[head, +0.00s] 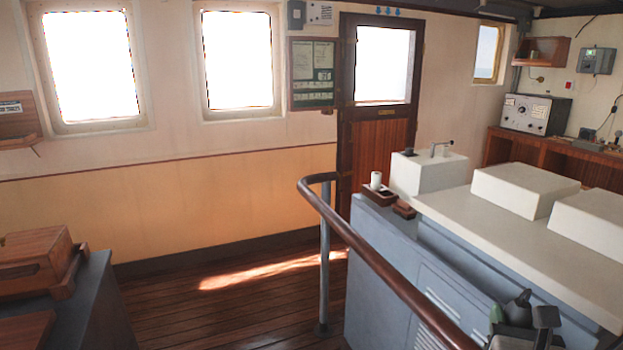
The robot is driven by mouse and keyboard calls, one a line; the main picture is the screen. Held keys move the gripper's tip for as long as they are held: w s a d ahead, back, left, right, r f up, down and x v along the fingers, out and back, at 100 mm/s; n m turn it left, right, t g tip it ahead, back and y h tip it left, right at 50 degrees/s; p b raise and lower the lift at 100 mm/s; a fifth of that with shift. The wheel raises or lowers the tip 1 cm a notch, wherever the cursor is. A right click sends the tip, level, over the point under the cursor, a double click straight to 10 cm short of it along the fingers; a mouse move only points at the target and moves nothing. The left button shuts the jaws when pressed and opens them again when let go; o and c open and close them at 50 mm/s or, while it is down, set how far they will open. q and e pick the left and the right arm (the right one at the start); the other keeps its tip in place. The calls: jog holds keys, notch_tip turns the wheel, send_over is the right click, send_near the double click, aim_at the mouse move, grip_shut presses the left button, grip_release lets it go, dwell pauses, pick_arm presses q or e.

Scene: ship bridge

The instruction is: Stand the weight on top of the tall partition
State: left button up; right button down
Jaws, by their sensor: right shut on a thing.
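My right gripper (531,309) is at the bottom right edge of the head view, in front of the blue-grey partition. It is shut on a dark thing, which I take to be the weight; the gripper and the frame edge hide most of it. A small green patch shows beside it, and I cannot tell what it belongs to. The tall partition seems to be the blue-grey unit (385,250) with a broad pale top (455,205), right of centre. My left gripper is not in view.
White blocks (525,188) and a white box with a tap (428,174) stand on the unit. A brown handrail (360,245) crosses in front. A wooden box (35,262) is at left. The floor (220,300) between is clear.

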jog(key=s+a+f+n+t+y, duration=0.1)
jog(key=s+a+f+n+y, duration=0.3)
jog(key=s+a+f, duration=0.5)
jog(key=a+f+y, duration=0.2)
jog(key=a+f, duration=0.2)
jog(key=shift+s+f, duration=0.2)
jog(key=shift+s, duration=0.15)
jog(key=shift+w+y, duration=0.1)
jog(key=shift+y, duration=0.3)
jog(key=shift+d+r, duration=0.1)
jog(key=shift+f+b, duration=0.35)
jog(key=shift+d, duration=0.15)
